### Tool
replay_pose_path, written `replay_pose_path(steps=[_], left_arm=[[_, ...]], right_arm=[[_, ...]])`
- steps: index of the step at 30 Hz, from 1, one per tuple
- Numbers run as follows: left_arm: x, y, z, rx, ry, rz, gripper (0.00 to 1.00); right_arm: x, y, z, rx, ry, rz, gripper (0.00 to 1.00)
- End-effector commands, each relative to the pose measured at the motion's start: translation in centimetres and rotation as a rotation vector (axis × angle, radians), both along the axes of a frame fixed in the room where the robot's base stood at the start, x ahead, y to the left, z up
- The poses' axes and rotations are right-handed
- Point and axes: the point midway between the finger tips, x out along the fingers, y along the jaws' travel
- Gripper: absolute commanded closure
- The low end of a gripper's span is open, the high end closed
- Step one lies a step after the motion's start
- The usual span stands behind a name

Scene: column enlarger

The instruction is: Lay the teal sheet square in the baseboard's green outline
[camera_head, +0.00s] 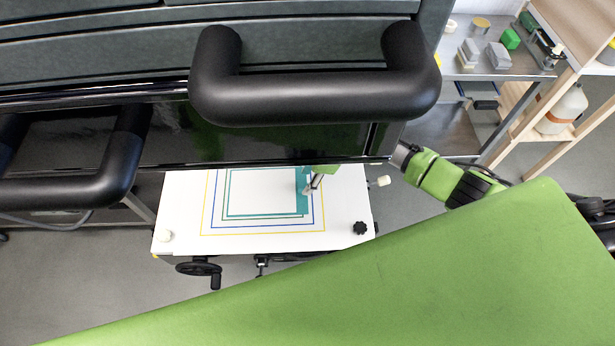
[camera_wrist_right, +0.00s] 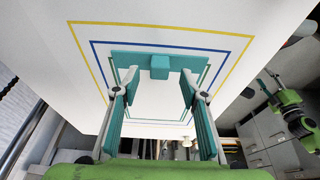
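The white baseboard (camera_head: 180,205) carries nested yellow, blue and green outlines. The teal sheet (camera_head: 302,203) shows as a pale area with thin teal edges and a broad teal band at its right, lying within the blue outline and close to the green lines. In the right wrist view the band (camera_wrist_right: 135,60) lies across the top with a raised teal block (camera_wrist_right: 159,66) on it. Exact squareness is hard to judge. My right gripper (camera_head: 308,188) is over the band; its fingers (camera_wrist_right: 160,92) are wide apart with nothing between them. My left gripper is not in view.
A dark body with thick black handles (camera_head: 315,95) covers the upper head view and hides the board's far edge. A bench (camera_head: 490,70) with small items stands at upper right.

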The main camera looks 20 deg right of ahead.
Motion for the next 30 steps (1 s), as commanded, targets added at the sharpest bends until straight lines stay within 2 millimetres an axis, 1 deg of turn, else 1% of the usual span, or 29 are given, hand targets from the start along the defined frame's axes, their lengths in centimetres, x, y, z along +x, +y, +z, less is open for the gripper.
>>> replay_pose_path(steps=[3,30], left_arm=[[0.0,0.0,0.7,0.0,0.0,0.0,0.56],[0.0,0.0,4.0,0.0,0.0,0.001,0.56]], right_arm=[[-0.1,-0.2,0.7,0.0,0.0,0.0,0.6],[-0.4,-1.2,4.1,0.0,-0.001,0.0,0.6]])
